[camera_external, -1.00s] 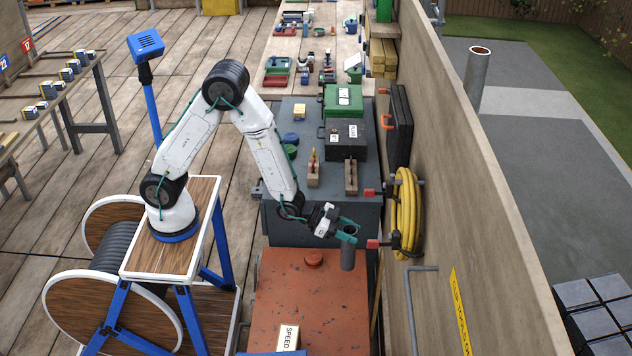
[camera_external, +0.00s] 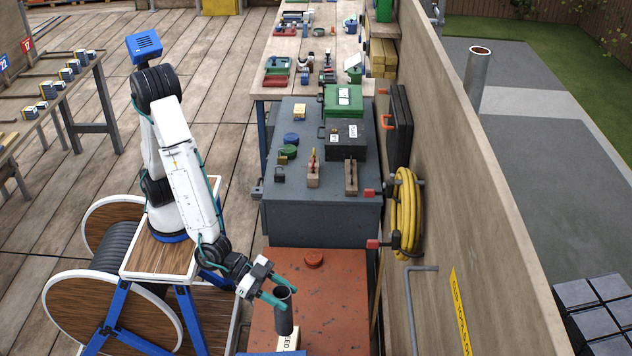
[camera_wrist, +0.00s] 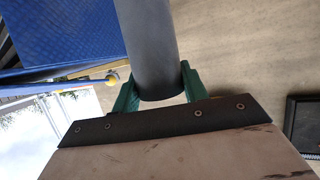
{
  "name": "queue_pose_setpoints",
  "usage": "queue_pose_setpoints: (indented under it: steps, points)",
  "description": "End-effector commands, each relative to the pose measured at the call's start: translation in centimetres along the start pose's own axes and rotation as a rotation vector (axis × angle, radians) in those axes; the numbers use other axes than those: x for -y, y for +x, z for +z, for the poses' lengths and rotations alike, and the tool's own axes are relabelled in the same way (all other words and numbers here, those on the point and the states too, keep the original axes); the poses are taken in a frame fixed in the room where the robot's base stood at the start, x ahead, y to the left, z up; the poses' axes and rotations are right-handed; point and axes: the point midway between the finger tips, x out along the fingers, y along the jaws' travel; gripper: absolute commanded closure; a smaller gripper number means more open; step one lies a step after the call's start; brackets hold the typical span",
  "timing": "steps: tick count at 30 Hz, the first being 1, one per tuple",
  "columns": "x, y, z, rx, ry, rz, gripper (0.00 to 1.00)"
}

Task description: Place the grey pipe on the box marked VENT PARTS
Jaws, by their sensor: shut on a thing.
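The grey pipe (camera_external: 284,318) is upright and open at its top. My gripper (camera_external: 276,297) is shut around it near its upper end, over the red-orange bench top. The pipe also shows in the wrist view (camera_wrist: 148,45), between the green fingers (camera_wrist: 157,92). In the external view, the pipe's lower end overlaps a small pale box (camera_external: 289,342) with partly hidden lettering; I cannot tell if they touch. I cannot read VENT PARTS on any box. A black box (camera_external: 345,140) and a green box (camera_external: 342,99) carry labels too small to read.
The grey cabinet (camera_external: 320,215) behind holds padlocks, wooden blocks and jars. A wall with a yellow hose (camera_external: 404,212) and red-tipped hooks stands on the right.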

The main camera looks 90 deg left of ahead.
Motion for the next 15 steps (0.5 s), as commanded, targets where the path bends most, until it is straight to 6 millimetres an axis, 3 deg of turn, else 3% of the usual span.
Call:
queue_pose_setpoints:
  steps: [6,15]
  points:
    - [2.2,0.2,2.0,0.003,-0.031,-0.088,0.91]
    - [2.1,1.6,5.2,0.001,-0.031,-0.079,0.91]
